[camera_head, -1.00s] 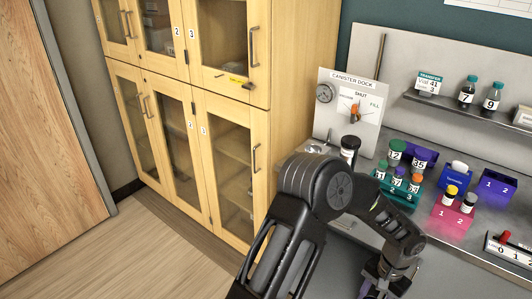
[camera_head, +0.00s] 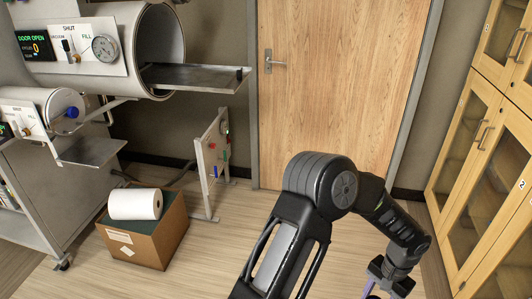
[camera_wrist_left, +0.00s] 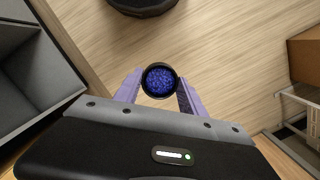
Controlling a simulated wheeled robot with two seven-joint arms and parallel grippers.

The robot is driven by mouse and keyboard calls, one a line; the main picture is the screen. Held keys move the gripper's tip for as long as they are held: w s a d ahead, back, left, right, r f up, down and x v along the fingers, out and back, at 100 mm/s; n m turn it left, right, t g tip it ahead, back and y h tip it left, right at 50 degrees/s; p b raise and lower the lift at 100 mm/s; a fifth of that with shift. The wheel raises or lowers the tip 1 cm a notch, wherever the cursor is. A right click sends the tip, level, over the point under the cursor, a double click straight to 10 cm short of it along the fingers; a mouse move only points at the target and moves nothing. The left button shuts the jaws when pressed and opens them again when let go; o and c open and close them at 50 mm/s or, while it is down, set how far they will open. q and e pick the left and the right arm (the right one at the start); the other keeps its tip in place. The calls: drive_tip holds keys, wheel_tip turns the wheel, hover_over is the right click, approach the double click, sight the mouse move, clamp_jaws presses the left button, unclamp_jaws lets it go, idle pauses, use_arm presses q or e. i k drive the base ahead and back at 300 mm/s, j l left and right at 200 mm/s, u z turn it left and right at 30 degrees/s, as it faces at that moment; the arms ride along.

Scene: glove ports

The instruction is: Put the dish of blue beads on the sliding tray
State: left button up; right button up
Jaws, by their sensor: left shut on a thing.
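The dish of blue beads (camera_wrist_left: 160,79), small and round with a dark rim, is between the two purple fingers of my left gripper (camera_wrist_left: 160,92) in the left wrist view. The gripper is shut on it and holds it above the floor. In the head view my left gripper (camera_head: 376,287) is at the lower edge, and the dish is out of sight. A flat metal tray (camera_head: 195,77) sticks out of the open large cylinder at upper left. A smaller tray (camera_head: 92,151) sticks out below the small cylinder. Both look bare. My right gripper is not in view.
A carton (camera_head: 146,236) with a white roll (camera_head: 135,204) stands on the floor below the trays. An upright panel on a stand (camera_head: 213,160) is right of it. A wooden door (camera_head: 340,80) is behind; glass-door cabinets (camera_head: 490,160) stand right. Floor between is clear.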

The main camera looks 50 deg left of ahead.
sight(204, 78)
drive_tip(key=i+j+u, duration=0.55)
drive_tip(key=i+u, duration=0.35)
drive_tip(key=i+j+u, duration=0.1)
drive_tip(key=i+u, duration=0.35)
drive_tip(key=i+l, duration=0.1)
drive_tip(key=i, duration=0.5)
